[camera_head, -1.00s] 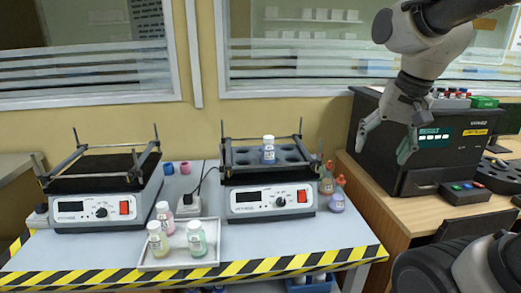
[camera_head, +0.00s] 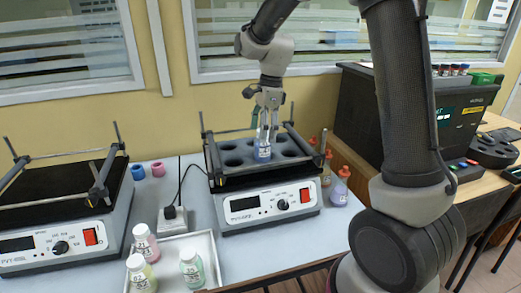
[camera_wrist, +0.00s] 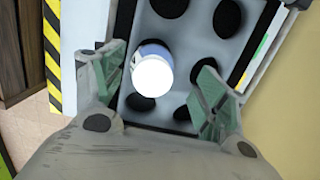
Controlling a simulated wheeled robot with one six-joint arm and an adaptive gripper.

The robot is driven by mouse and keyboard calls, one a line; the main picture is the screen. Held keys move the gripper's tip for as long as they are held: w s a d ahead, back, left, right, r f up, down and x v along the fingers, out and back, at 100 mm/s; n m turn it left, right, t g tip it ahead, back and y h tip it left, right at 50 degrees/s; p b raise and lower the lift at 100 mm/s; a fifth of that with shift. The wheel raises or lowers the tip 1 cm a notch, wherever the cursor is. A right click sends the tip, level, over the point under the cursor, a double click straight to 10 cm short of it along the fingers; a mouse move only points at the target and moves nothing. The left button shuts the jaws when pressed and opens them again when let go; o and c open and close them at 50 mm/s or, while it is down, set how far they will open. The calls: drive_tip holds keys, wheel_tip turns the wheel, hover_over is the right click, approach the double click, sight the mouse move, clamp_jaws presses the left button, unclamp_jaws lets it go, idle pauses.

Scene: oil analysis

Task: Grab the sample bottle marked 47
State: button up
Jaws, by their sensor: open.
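A small bottle with a white cap and a blue-and-white label (camera_head: 262,153) stands upright in the holed rack of the right shaker (camera_head: 268,203). Its number is too small to read. My gripper (camera_head: 265,132) is open and points down just above this bottle in the head view. In the wrist view the bottle's white cap (camera_wrist: 154,76) shows between the spread fingers of my gripper (camera_wrist: 158,68), with a gap on each side. No finger visibly touches the bottle there.
A white tray (camera_head: 212,247) holds pink, yellow and green bottles. Orange-capped bottles (camera_head: 340,188) stand right of the shaker. Upright posts and bars border its rack. Another shaker (camera_head: 60,230) stands at left; a black analyser (camera_head: 355,110) stands at right.

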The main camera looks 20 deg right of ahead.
sight(261, 144)
drive_tip(key=f, duration=0.2)
drive_tip(key=s+f, duration=0.1)
drive_tip(key=f, duration=0.1)
drive_tip(key=shift+a, duration=0.4)
drive_tip(key=shift+w+f, duration=0.1)
drive_tip(key=shift+f, duration=0.4)
drive_tip(key=c, duration=1.2)
drive_tip(key=shift+c, duration=0.5)
drive_tip(key=shift+r, duration=0.1)
